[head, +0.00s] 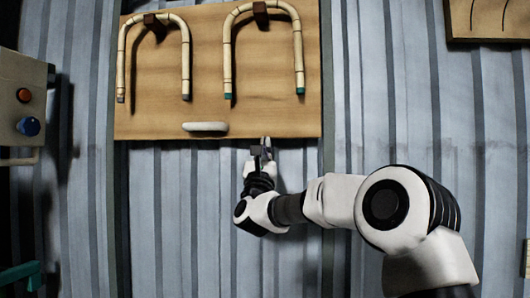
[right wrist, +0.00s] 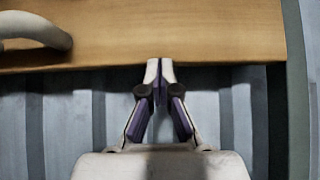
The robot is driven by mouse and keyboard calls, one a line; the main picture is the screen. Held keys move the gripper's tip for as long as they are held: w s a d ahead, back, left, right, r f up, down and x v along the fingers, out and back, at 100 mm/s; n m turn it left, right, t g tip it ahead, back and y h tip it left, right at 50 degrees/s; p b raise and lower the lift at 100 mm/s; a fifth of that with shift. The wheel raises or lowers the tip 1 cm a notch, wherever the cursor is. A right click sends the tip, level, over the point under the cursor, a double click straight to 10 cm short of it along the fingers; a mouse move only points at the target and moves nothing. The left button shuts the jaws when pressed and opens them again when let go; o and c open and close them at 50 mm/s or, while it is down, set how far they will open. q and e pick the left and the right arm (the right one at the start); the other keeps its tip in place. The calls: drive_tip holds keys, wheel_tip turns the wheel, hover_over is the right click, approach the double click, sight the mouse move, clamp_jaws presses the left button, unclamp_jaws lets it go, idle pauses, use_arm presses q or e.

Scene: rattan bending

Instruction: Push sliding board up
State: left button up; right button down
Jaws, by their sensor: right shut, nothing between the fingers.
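The sliding board (head: 255,112) is a wooden panel at the top centre of the head view, between two dark vertical rails. It bears a small white handle (head: 205,127) near its lower edge. My right gripper (head: 266,143) is shut and empty at the board's lower edge, right of the handle. In the right wrist view the fingertips (right wrist: 160,64) meet at the lower edge of the board (right wrist: 180,35); I cannot tell whether they touch it. The white handle (right wrist: 35,30) shows at the upper left there. My left gripper is not in view.
Two bent rattan canes (head: 186,60) hang in U shapes on the board from dark pegs. A control box (head: 25,97) with red and blue knobs is at the left. Another wooden panel (head: 490,35) is at the upper right. The corrugated wall below the board is clear at left.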

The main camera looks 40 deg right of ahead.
drive_tip(key=shift+s+r, duration=0.1)
drive_tip(key=shift+r, duration=0.1)
drive_tip(key=w+d+f+b+v, duration=0.1)
drive_tip(key=f+b+v, duration=0.1)
drive_tip(key=b+v, duration=1)
drive_tip(key=shift+f, duration=0.5)
drive_tip(key=shift+w, duration=0.1)
